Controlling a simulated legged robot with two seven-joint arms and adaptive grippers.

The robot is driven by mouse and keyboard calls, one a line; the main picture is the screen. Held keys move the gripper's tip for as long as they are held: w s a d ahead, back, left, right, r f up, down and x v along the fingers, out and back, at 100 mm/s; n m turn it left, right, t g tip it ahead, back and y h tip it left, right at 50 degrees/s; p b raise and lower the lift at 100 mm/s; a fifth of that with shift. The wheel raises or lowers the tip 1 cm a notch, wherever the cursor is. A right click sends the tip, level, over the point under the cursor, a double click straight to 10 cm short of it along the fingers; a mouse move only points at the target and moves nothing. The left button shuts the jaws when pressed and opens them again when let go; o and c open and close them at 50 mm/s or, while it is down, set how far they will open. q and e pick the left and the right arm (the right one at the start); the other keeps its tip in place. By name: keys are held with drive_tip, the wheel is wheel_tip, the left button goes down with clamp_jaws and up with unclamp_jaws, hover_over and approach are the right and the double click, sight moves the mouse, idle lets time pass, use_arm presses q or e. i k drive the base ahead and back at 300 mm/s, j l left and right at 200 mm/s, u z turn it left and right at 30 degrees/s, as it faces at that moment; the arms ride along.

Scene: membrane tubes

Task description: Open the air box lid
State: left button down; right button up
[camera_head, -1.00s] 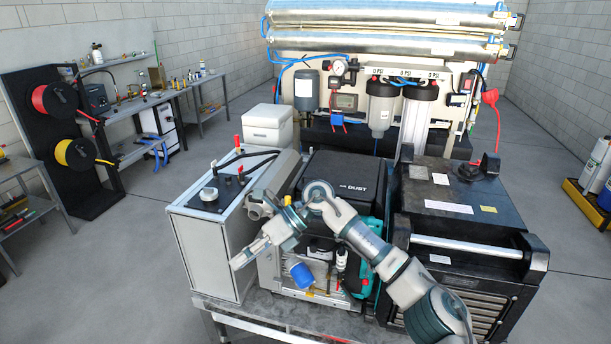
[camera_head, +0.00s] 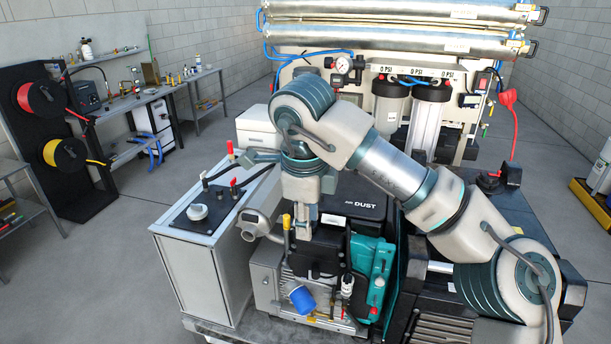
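My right gripper (camera_head: 305,232) points down at the left front of the marked lid, by the top of the lower black cover. I cannot tell whether it touches anything, nor its finger gap. My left gripper is not in view.
A grey control box (camera_head: 190,240) with a dark top and red-tipped levers stands close on the left. A grey pipe (camera_head: 258,222) and a yellow-topped part (camera_head: 287,222) are beside the gripper. A large black case is on the right, mostly behind my arm. Filters (camera_head: 425,120) stand behind.

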sight(354, 197)
drive_tip(key=i, duration=1.05)
